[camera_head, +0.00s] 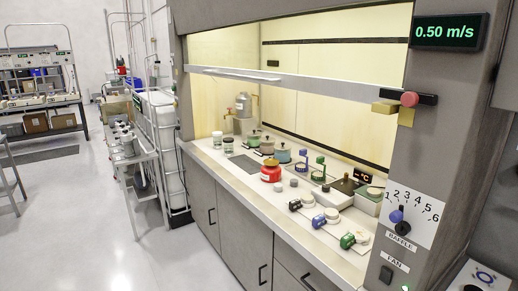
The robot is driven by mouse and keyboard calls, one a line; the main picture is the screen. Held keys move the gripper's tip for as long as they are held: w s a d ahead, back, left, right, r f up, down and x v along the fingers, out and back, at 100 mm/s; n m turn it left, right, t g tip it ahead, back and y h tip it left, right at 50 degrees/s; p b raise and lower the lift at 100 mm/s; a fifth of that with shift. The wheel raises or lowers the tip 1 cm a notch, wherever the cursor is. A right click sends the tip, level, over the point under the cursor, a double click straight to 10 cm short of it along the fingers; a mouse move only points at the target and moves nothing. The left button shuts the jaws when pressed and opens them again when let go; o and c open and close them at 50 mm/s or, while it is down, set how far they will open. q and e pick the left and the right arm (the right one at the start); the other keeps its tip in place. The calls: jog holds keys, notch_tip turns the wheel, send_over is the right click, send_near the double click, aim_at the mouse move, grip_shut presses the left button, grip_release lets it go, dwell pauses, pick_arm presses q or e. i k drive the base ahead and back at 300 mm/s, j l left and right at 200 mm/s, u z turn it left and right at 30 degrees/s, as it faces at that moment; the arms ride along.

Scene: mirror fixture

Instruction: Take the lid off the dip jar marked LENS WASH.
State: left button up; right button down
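Several small lidded jars stand on the white worktop inside the fume hood. They include a green jar (254,138), a brownish jar (267,146), a teal jar (282,154) and a red jar with a yellowish top (271,171) nearer the front. Two clear containers with dark contents or tops, one (228,146) and another (217,139), stand at the left. Any lettering on them is too small to read, so I cannot tell which jar is marked LENS WASH. Neither of my grippers is in view.
The raised glass sash (290,82) crosses above the worktop (262,195). Small blue, white and green fittings (326,218) lie along the front right. A baffle dial (397,216) is on the right post. A loaded cart (128,150) stands left of the hood; the floor (70,230) is clear.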

aim_at(267, 139)
jog(key=i+j, duration=0.35)
jog(key=i, duration=0.2)
jog(key=i+j+z, duration=0.1)
jog(key=i+j, duration=0.2)
jog(key=i, duration=0.3)
jog(key=i+j, duration=0.4)
jog(key=i, duration=0.15)
jog(key=i+j+z, duration=0.1)
jog(key=i+j, duration=0.25)
jog(key=i, duration=0.2)
